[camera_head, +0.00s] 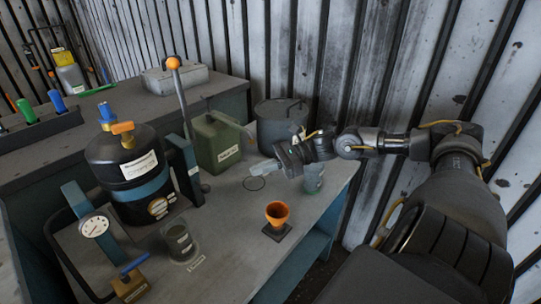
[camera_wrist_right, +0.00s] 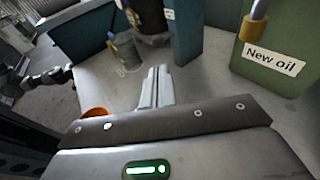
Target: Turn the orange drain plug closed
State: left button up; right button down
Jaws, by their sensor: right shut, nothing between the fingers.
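A black tank (camera_head: 125,165) with a blue band stands at the left of the bench in the head view. An orange handle (camera_head: 122,128) and a blue cap are on top. My right gripper (camera_head: 256,169) is over the bench to the right of the tank, well apart from the plug. In the right wrist view its fingers (camera_wrist_right: 155,87) are together with nothing between them. The tank's dark lower part (camera_wrist_right: 148,14) shows at that view's top.
A green "New oil" can (camera_wrist_right: 275,35), also in the head view (camera_head: 215,143), stands behind my right gripper. An orange funnel (camera_head: 277,212), a clear cup (camera_head: 179,242), a gauge (camera_head: 94,226) and a lever (camera_head: 180,95) stand around. The bench middle is clear.

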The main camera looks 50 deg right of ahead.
aim_at(123, 128)
jog(key=k, duration=1)
